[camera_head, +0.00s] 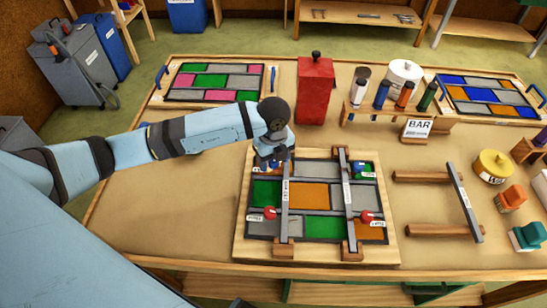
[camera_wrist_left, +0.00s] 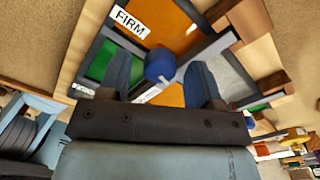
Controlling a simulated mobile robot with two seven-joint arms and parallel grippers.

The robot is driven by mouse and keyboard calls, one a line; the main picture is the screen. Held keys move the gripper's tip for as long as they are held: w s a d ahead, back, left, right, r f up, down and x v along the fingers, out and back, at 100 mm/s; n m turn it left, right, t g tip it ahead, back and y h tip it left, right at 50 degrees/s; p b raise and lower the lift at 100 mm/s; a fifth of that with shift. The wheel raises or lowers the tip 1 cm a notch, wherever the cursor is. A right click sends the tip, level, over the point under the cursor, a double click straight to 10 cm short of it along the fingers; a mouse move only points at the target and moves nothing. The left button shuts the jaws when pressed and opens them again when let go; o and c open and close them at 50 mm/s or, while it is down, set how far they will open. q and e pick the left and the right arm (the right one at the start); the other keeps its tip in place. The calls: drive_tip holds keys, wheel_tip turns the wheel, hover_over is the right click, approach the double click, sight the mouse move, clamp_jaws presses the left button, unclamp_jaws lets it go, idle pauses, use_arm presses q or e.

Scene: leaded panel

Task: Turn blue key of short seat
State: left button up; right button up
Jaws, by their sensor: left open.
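The leaded panel sits in a wooden frame (camera_head: 242,240) with two dark bars, the left bar (camera_head: 285,205) and the right bar (camera_head: 348,205), across it. My left gripper (camera_head: 271,160) is over the panel's far left corner. In the left wrist view the open gripper (camera_wrist_left: 160,78) has one finger on each side of a round blue key (camera_wrist_left: 160,65); contact cannot be told. A label reading FIRM (camera_wrist_left: 131,23) lies near that key. Another blue key (camera_head: 361,169) is at the far right, with a small label too small to read. Red keys (camera_head: 270,212) (camera_head: 367,216) are at the near side.
A rack (camera_head: 385,117) of bottles, a BAR sign (camera_head: 416,128) and a spare bar on wooden supports (camera_head: 465,203) are to the right. Finished panels lie at the far left (camera_head: 213,82) and far right (camera_head: 488,94). The table's left front is clear.

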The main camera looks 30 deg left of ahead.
sight(273, 160)
use_arm(q)
wheel_tip(273, 160, up, 14)
drive_tip(key=shift+b, duration=0.45)
drive_tip(key=shift+f, duration=0.2)
